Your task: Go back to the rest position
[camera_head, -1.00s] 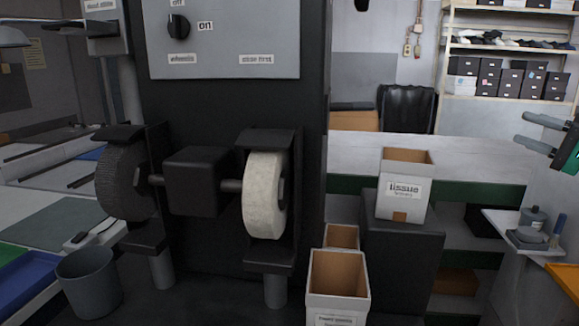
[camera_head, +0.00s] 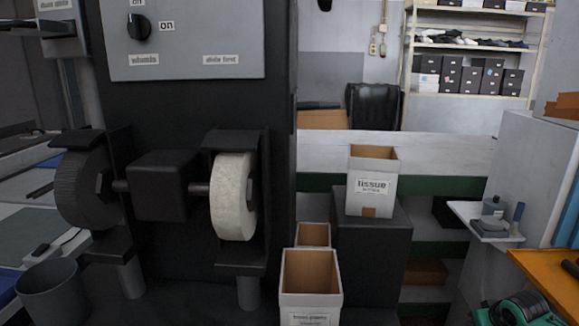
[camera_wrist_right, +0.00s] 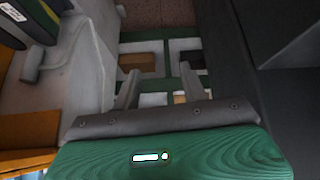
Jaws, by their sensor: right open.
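My right gripper (camera_wrist_right: 160,90) shows in the right wrist view. Its two grey fingers stand apart with nothing between them, in front of its green body. Beyond the fingers are a green frame and shelf compartments, with an orange surface to the left and a dark block to the right. In the head view I cannot make out the right gripper's fingers; a green and black part shows at the bottom right edge. My left gripper is not in view.
The black machine with a white wheel (camera_head: 233,196) and a dark wheel (camera_head: 84,188) fills the left. A tissue box (camera_head: 371,206) stands on a black block (camera_head: 383,250). Another open box (camera_head: 310,290) and a grey bin (camera_head: 52,296) are low in front. An orange surface (camera_head: 545,275) is at right.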

